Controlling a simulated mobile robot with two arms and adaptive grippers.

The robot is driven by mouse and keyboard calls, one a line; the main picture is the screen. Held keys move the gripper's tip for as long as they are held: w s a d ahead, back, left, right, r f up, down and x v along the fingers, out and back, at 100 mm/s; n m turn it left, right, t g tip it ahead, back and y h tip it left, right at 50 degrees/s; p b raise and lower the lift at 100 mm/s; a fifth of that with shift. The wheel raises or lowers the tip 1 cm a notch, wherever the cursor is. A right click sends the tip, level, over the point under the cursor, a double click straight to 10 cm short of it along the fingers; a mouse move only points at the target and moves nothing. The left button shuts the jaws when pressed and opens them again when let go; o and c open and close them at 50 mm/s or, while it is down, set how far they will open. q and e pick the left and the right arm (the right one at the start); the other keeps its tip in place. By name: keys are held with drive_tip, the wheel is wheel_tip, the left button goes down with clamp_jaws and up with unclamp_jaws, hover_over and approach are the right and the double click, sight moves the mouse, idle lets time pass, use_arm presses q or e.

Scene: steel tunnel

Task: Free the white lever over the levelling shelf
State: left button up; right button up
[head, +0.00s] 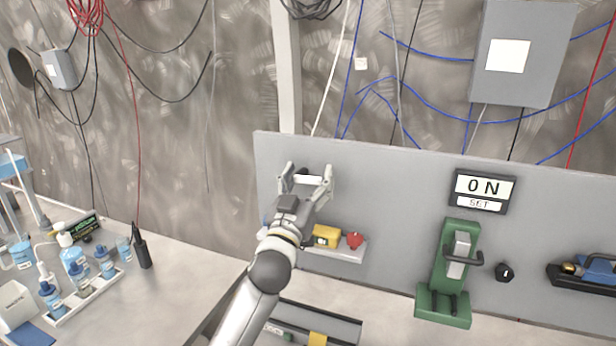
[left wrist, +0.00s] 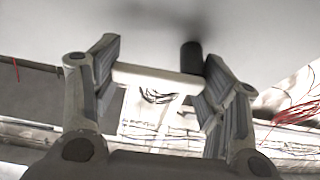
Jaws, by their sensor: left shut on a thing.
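The white lever (head: 308,180) is on the grey panel, above a small shelf (head: 345,254). My left gripper (head: 307,176) is shut on it, with one finger at each end. In the left wrist view the white lever (left wrist: 158,78) spans the space between the fingertips of my left gripper (left wrist: 160,85). A dark round peg (left wrist: 190,57) stands close to its right end there. The lever's mounting is hidden. My right gripper is in neither view.
On the shelf are a yellow block (head: 326,236) and a red knob-like piece (head: 355,240). A tray of bottles (head: 92,296) stands at left.

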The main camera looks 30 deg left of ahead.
use_arm(q)
drive_tip(key=shift+d+f+m+h, duration=0.15)
drive_tip(key=shift+m+h, duration=0.25)
drive_tip(key=shift+m, duration=0.4)
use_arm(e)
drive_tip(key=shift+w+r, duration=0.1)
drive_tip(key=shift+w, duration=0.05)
use_arm(q)
drive_tip(key=o, duration=1)
drive_tip(key=shift+w, duration=0.1)
drive_tip(key=v, duration=1.2)
drive_tip(key=shift+f, duration=0.1)
drive_tip(key=shift+f, duration=0.1)
